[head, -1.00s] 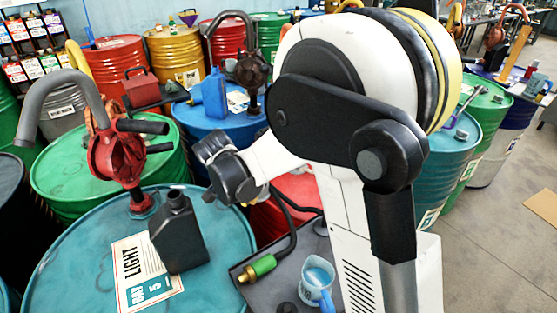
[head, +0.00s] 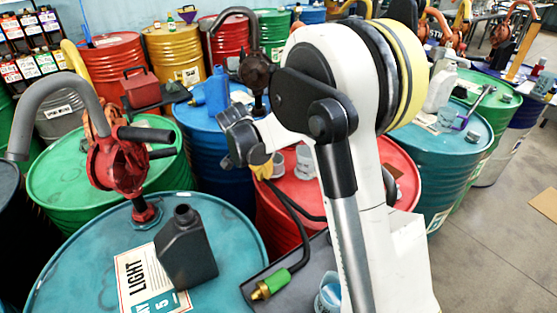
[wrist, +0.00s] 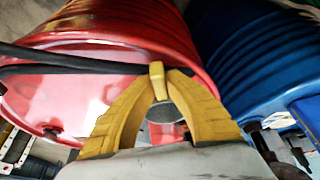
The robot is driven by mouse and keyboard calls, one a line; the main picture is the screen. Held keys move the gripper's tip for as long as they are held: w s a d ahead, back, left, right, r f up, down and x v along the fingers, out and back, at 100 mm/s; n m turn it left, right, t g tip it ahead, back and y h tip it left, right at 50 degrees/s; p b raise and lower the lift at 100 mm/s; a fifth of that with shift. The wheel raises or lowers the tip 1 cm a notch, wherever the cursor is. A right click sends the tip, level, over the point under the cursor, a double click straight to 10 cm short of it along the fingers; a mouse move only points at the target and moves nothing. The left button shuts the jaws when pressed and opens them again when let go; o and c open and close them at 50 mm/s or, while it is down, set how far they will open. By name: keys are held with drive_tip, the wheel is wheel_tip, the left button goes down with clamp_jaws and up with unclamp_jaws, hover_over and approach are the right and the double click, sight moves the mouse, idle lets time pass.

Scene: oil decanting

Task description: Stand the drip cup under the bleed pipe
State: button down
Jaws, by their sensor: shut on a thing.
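My gripper (head: 262,170) hangs over the red drum (head: 383,153) in the head view. In the wrist view its yellow fingers (wrist: 160,92) come together around a small upright yellow piece. A dark grey round shape (wrist: 166,112) shows between the fingers. A small grey cup (head: 278,164), seemingly the drip cup, shows right against the fingertips in the head view. The grip on it is partly hidden. Another grey vessel (head: 305,161) shows just right of it, partly behind my arm. I cannot make out the bleed pipe with certainty.
Black hoses (wrist: 70,58) cross close to my fingertips. The blue drum (wrist: 265,65) stands beside the red one. A teal drum (head: 85,250) with a red pump (head: 115,165) and black can (head: 186,250) stands at front left. A green nozzle (head: 275,283) lies on a dark surface.

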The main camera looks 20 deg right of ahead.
sight(278, 161)
drive_tip(key=w+d, duration=0.1)
drive_tip(key=d, duration=0.1)
drive_tip(key=w+d, duration=0.1)
drive_tip(key=shift+w+d, duration=0.2)
drive_tip(key=shift+d, duration=0.15)
drive_tip(key=w+d, duration=0.1)
drive_tip(key=d, duration=0.1)
drive_tip(key=w+d, duration=0.1)
drive_tip(key=shift+d, duration=0.35)
drive_tip(key=shift+w+f+b, duration=0.1)
drive_tip(key=shift+f+b, duration=0.3)
drive_tip(key=shift+f, duration=0.35)
drive_tip(key=shift+a, duration=0.15)
drive_tip(key=shift+f, duration=0.1)
drive_tip(key=c, duration=1.5)
unclamp_jaws()
drive_tip(key=shift+c, duration=0.2)
